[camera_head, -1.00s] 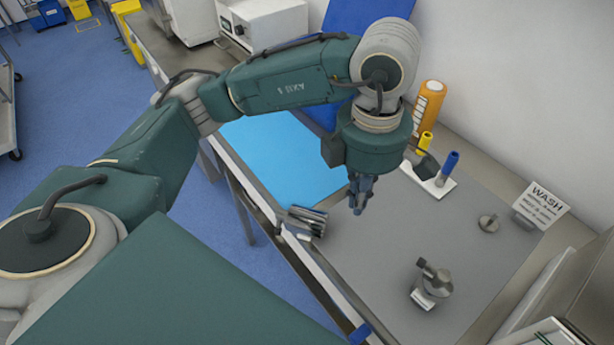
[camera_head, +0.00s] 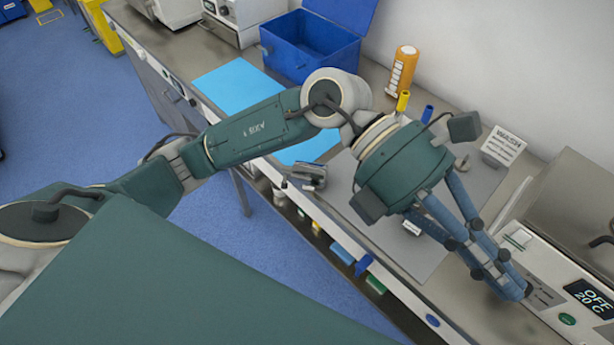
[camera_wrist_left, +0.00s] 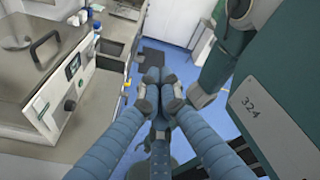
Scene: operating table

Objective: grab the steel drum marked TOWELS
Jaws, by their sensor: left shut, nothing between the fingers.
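I cannot make out a steel drum marked TOWELS in either view. My left gripper (camera_head: 518,289) is shut and empty. In the head view its long blue fingers point down and right, over the worktop beside the white appliance with the OFF 20 C display (camera_head: 575,305). In the left wrist view the fingertips (camera_wrist_left: 152,76) meet in the middle, with blue floor and the counter front beyond. A shiny metal object (camera_head: 308,175) sits at the counter's front edge, left of the gripper; no marking on it is readable. My right gripper is not in view.
A steel-lidded bath (camera_wrist_left: 35,40) stands left in the wrist view. A blue open box (camera_head: 310,48), an orange bottle (camera_head: 402,70), a light blue mat (camera_head: 235,85) and a WASH sign (camera_head: 502,146) are on the counter. Blue floor (camera_head: 215,235) lies in front.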

